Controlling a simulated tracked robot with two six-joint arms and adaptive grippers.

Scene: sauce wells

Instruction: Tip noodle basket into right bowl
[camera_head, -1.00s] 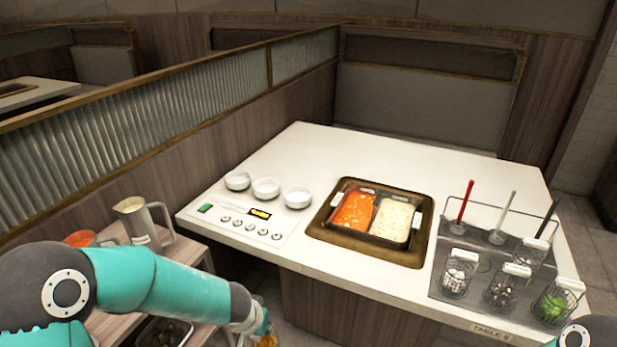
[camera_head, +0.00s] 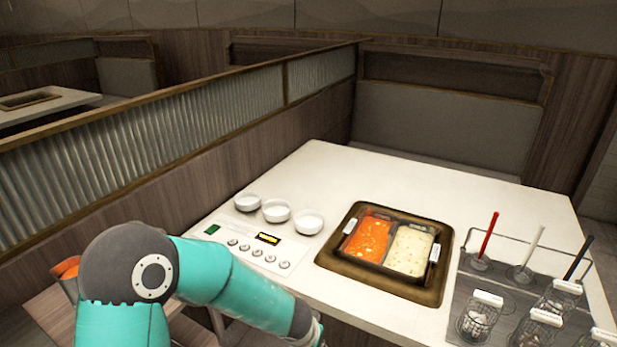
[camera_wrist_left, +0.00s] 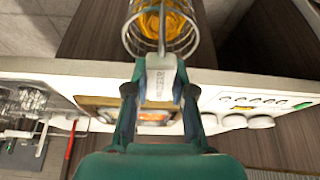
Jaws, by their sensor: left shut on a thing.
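My left gripper (camera_wrist_left: 160,92) is shut on the white handle of the noodle basket (camera_wrist_left: 135,38), a wire basket with yellow-orange noodles. In the left wrist view the basket is at the top, past the fingertips and in front of the table edge. In the head view my left arm reaches to the bottom edge; its gripper and the basket are out of that picture. The right bowl (camera_head: 308,222) is white, looks empty and stands on the table at the right end of a row of three. My right gripper is not in view.
Two more white bowls, the middle (camera_head: 276,211) and left (camera_head: 247,203), stand beside it. A control panel (camera_head: 240,262) lies in front. A two-part pot (camera_head: 388,247) with red and pale broth is to the right. A rack (camera_head: 470,262) with ladles and several baskets stands far right.

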